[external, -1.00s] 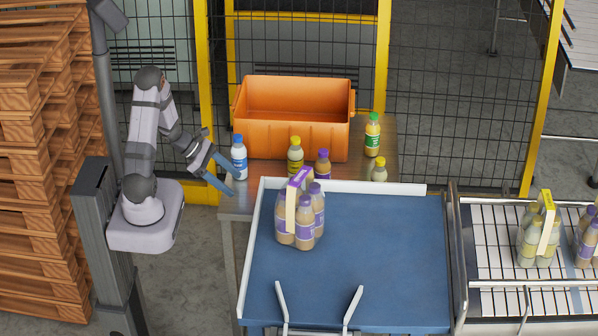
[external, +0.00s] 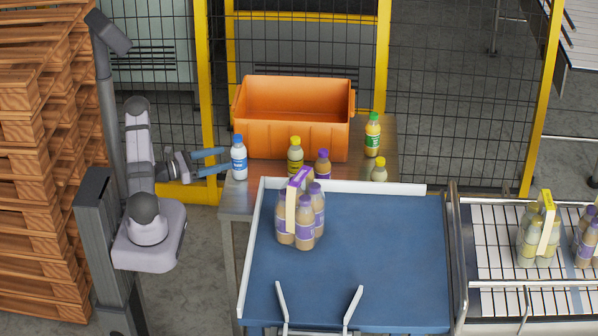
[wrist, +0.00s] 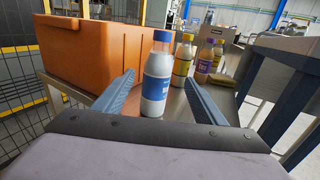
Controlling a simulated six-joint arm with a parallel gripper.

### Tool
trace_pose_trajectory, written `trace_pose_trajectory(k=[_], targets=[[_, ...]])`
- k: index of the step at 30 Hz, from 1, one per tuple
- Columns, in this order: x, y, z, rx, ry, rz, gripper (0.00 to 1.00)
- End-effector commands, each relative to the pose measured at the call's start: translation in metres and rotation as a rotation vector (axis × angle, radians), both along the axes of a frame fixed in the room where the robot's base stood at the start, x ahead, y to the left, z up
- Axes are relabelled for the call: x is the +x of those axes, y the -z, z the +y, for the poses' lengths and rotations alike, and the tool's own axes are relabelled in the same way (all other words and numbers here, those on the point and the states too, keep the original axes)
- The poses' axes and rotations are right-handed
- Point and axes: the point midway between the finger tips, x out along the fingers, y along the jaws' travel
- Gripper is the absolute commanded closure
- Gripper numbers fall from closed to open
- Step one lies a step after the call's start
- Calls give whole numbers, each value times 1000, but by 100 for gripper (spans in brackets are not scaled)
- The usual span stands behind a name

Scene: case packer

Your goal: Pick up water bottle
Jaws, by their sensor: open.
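The water bottle (external: 239,160) is white with a blue cap and a blue and white label. It stands upright at the left end of the metal table. In the wrist view the water bottle (wrist: 157,80) shows between and just beyond my two blue fingers. My gripper (external: 226,162) is open and level, pointing right at the bottle from its left side. In the wrist view my gripper (wrist: 160,88) has a finger on each side of the bottle's line. I cannot tell whether the fingertips reach past the bottle; nothing is held.
An orange crate (external: 298,140) stands behind the bottle on the metal table (external: 232,203). Yellow-capped (external: 295,157), purple-capped (external: 322,166) and green-capped (external: 372,136) bottles stand to the right. A blue conveyor (external: 370,260) with a bottle pack (external: 304,222) lies in front. A wire fence is behind.

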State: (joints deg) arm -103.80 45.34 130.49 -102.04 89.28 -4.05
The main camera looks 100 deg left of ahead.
Motion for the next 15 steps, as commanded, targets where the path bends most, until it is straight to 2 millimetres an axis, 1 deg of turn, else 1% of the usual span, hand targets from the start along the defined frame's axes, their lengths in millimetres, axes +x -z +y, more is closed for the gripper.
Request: trace_pose_trajectory(k=[9, 15], targets=[[18, -2, 8, -2, 4, 1, 35], [21, -2, 11, -1, 2, 2, 35]])
